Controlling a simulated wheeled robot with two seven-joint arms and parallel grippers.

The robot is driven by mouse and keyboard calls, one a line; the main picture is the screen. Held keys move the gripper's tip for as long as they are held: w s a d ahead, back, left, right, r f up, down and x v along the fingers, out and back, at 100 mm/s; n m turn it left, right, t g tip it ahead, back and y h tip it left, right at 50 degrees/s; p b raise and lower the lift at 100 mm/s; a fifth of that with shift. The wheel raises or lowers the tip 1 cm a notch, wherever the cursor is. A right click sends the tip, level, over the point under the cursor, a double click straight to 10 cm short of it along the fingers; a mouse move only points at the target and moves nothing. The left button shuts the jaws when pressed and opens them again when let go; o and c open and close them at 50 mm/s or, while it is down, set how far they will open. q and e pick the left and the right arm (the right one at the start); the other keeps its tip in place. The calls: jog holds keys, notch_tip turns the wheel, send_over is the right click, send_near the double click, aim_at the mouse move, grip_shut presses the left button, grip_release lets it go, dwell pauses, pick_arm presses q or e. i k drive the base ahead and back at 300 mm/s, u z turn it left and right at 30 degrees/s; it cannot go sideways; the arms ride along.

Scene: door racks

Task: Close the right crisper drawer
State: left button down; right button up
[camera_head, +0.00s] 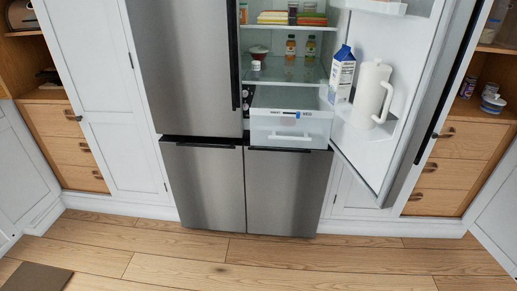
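The right crisper drawer (290,129) is a clear-walled drawer with a pale front, low in the right half of the fridge (195,65). It is pulled out and sticks forward past the shelf above it. A small blue and white label shows on its front. The right fridge door (398,120) is swung wide open to the right. The left fridge door is shut. Neither of my grippers is in view.
The open door's shelf holds a blue and white carton (341,75) and a white pitcher (372,94), close to the drawer's right side. Bottles (290,48) stand on the fridge shelf. The wooden floor (250,262) in front is clear, with a brown mat (37,278) at lower left.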

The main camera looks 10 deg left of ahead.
aim_at(324, 112)
jog(key=z, duration=0.7)
jog(key=i, duration=1.25)
jog(key=u, duration=0.35)
